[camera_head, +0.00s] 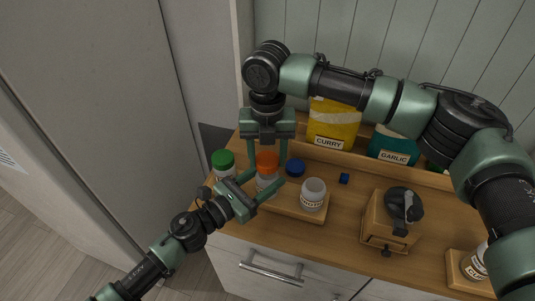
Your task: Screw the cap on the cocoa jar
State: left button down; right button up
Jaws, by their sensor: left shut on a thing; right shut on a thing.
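A pale jar (266,183) stands near the left end of the wooden counter, with an orange cap (267,160) at its top. I take it for the cocoa jar, but its label is hidden. My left gripper (267,190) comes in from the lower left and is shut around the jar's body. My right gripper (268,166) points down from above and is shut on the orange cap, one finger on each side. The cap appears to sit on or just over the jar's mouth; I cannot tell how tightly.
A green-capped jar (223,161) stands close on the left. A blue cap (295,168), an open jar (313,195) on a wooden tray (300,214) and a small blue cube (344,178) are to the right. A wooden grinder (383,226) stands farther right. Curry (333,120) and garlic (393,147) packs stand behind.

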jog(key=shift+f, duration=0.1)
jog(key=shift+f, duration=0.8)
jog(key=shift+f, duration=0.55)
